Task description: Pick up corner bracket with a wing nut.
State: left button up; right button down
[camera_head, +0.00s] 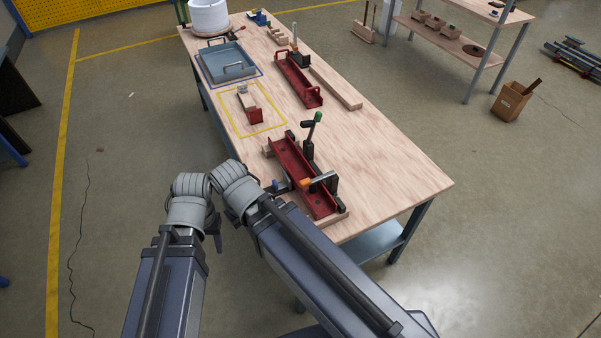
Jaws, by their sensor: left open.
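A small part with a red angled end (255,115) and a pale wooden-looking piece lies inside the yellow outline on the workbench. A small grey bit sits at its far end; it may be the corner bracket with its wing nut, but it is too small to be sure. My left gripper (213,224) is small and dark at the end of the left arm, beside the bench's near left edge, apart from the part. It is open and I see nothing in it. My right arm reaches to the bench's near left corner; its gripper is mostly hidden.
A red clamp fixture (292,160) stands at the near end, with another red fixture (297,82) farther back. A blue-grey tray (228,64) and a white bucket (208,17) are at the far left.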

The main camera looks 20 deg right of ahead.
aim_at(254, 115)
jog(key=i+j+u, duration=0.1)
jog(key=i+u, duration=0.15)
jog(key=i+j+u, duration=0.25)
jog(key=i, duration=0.8)
jog(key=i+j+z, duration=0.1)
jog(key=i+z, duration=0.4)
jog(key=i+j+z, duration=0.25)
jog(key=i+z, duration=0.25)
